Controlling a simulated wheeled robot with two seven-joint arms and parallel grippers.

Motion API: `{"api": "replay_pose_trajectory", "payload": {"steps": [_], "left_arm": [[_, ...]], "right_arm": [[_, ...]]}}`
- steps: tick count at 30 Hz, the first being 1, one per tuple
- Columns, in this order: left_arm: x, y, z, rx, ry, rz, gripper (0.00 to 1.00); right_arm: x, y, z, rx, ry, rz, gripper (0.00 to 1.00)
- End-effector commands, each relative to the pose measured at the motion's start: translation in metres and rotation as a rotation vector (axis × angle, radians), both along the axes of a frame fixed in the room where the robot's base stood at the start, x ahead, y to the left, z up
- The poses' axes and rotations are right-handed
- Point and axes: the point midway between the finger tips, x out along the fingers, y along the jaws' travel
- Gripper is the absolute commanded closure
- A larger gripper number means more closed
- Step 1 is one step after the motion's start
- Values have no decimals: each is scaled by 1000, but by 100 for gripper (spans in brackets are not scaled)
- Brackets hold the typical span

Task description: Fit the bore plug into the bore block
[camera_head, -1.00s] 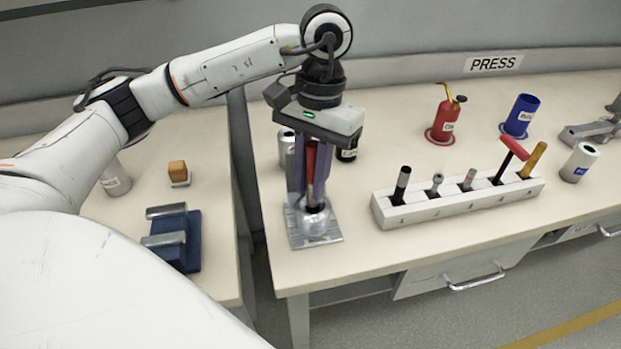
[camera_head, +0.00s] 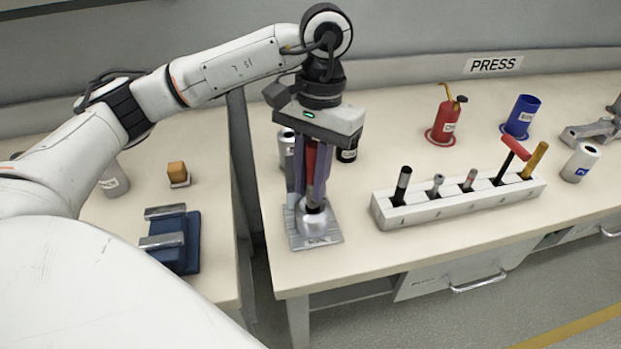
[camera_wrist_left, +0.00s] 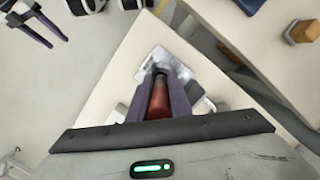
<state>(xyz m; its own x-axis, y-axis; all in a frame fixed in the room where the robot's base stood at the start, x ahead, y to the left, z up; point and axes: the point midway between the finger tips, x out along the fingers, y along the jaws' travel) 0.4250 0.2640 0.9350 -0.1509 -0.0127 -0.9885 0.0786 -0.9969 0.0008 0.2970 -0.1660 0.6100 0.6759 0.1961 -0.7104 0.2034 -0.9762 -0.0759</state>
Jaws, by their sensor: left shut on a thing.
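The bore block is a silver round boss on a flat metal plate (camera_head: 318,238), near the front left corner of the right-hand table. My left gripper (camera_head: 311,192) points straight down above it, shut on the bore plug, which has a red handle (camera_head: 311,158) and a grey lower shaft. The plug is upright and its lower end is at the top of the block. I cannot tell how deep it sits in the bore. In the left wrist view the red handle (camera_wrist_left: 159,100) shows between the fingers, with the block plate (camera_wrist_left: 190,92) beyond.
A white rack (camera_head: 450,205) with several tools stands to the right. Dark and silver cylinders stand behind my gripper. A blue fixture (camera_head: 178,240) is on the left table.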

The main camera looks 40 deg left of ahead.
Motion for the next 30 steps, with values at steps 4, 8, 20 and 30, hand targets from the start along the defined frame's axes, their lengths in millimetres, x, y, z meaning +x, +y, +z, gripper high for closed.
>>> {"api": "replay_pose_trajectory", "payload": {"steps": [4,8,20,30], "left_arm": [[0,0,-5,0,0,0,100],[0,0,-8,0,0,0,100],[0,0,-18,0,0,0,100],[0,0,-27,0,0,0,100]], "right_arm": [[0,-1,-5,-1,1,-1,42],[0,-1,-8,-2,1,0,42],[0,-1,-17,-2,2,0,42],[0,-1,-25,-2,2,0,42]]}}
